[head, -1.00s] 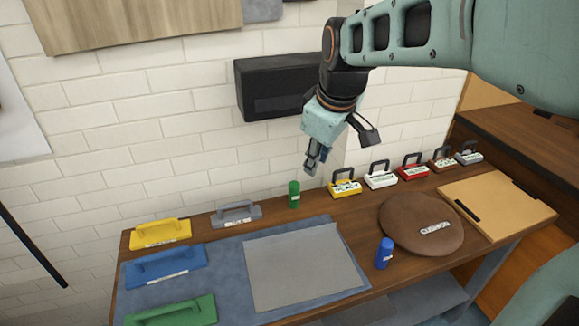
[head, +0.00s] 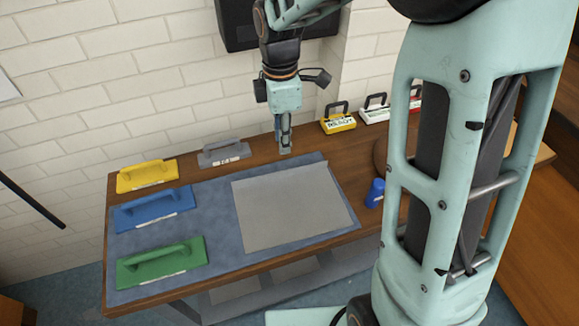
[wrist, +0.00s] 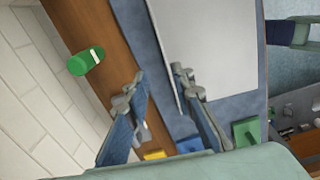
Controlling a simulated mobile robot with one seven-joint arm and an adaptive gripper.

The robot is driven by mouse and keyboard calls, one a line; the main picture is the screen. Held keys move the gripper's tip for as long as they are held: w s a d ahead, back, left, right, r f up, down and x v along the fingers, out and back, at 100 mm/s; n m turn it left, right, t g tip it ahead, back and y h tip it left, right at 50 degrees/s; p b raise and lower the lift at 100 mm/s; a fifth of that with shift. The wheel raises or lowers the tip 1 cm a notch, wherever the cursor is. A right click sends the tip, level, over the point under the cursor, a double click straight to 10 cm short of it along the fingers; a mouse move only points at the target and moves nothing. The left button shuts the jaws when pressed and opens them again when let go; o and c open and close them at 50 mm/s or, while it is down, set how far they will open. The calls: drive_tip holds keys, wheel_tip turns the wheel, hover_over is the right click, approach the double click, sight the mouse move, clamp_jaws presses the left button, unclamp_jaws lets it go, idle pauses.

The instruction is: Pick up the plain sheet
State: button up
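The plain sheet is a flat light-grey sheet (head: 293,207) lying on the right part of a blue mat (head: 208,232) on the wooden table. In the wrist view the sheet (wrist: 215,45) looks pale and lies flat at the upper right. My gripper (head: 284,150) points down near the mat's back edge, just behind the sheet. In the wrist view my gripper (wrist: 158,85) has its two fingers spread, with nothing between them. The right finger overlaps the sheet's edge in the picture; I cannot tell whether it touches.
A grey float (head: 223,152) lies behind. A green cylinder (wrist: 86,62) stands near the wall. A blue cylinder (head: 375,193) stands right of the sheet. My arm covers the table's right side.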

drive_tip(key=f, duration=0.7)
drive_tip(key=f+b, duration=0.1)
drive_tip(key=f, duration=0.3)
drive_tip(key=shift+s+a+f, duration=0.15)
drive_tip(key=shift+s+a, duration=0.2)
drive_tip(key=shift+a, duration=0.05)
clamp_jaws()
